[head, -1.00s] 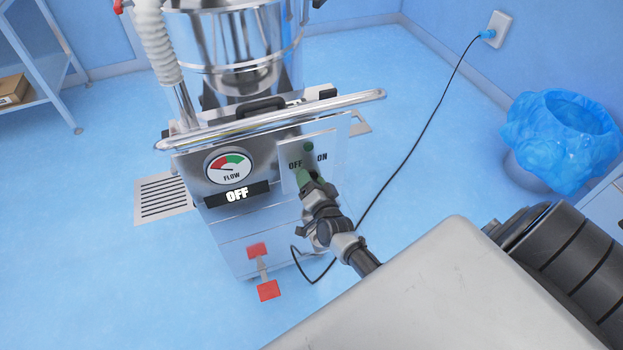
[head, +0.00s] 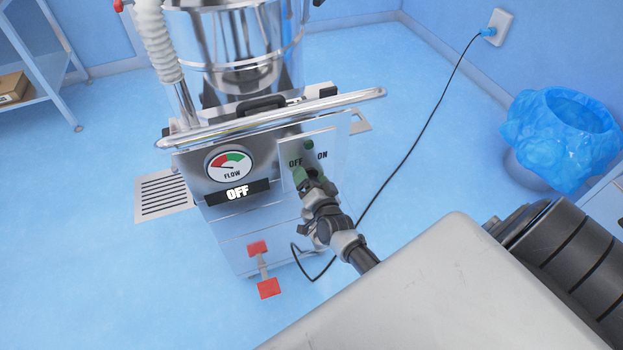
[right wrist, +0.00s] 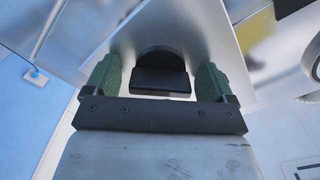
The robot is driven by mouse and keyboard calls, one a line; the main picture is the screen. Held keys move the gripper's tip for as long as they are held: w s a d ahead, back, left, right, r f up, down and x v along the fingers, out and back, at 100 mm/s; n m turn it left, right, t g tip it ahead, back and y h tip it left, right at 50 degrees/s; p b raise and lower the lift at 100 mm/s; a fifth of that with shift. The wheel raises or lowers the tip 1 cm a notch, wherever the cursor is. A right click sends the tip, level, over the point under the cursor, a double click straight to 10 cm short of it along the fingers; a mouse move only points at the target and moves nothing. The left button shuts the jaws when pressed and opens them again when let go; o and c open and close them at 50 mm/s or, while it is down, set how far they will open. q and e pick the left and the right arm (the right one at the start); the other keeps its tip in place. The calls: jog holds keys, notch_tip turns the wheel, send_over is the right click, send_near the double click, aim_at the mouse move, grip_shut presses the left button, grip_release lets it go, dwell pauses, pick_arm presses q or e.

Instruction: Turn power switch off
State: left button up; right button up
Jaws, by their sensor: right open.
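The power switch panel (head: 327,150) is a pale plate with OFF and ON labels on the front of a steel machine. My right gripper (head: 307,173) is at the panel just below the labels and hides the switch in the head view. In the right wrist view, a black switch knob (right wrist: 160,82) with a rounded base lies between the two green fingers. The fingers are apart, with a gap on each side of it. My left gripper is not in view.
A display (head: 237,193) under the flow gauge (head: 228,166) reads OFF. A steel bar (head: 270,122) crosses above the panel. A red-ended pedal (head: 268,290) is low at the front. A black cable runs to a wall socket (head: 497,27). A blue-lined bin (head: 560,140) stands right.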

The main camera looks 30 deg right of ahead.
jog(key=v, duration=1.1)
jog(key=shift+p, duration=0.45)
jog(key=s+a+f+n+g+y+p, duration=0.25)
jog(key=s+f+n+g, duration=0.2)
jog(key=f, duration=0.35)
jog(key=s+a+f+n+g+y+p, duration=0.2)
jog(key=s+a+f+n+g, duration=0.15)
jog(key=s+f, duration=0.35)
jog(key=s+f+n+g+p, duration=0.1)
jog(key=s+f+n+g, duration=0.2)
jog(key=s, duration=0.8)
jog(key=s+f+n+g+p, duration=0.1)
jog(key=s+f+g, duration=0.4)
jog(key=s, duration=0.7)
notch_tip(320, 180, down, 3)
jog(key=shift+s+a+r+n+g+p, duration=0.2)
jog(key=shift+a+n+g+p, duration=0.15)
jog(key=shift+n, duration=0.55)
jog(key=shift+h, duration=0.25)
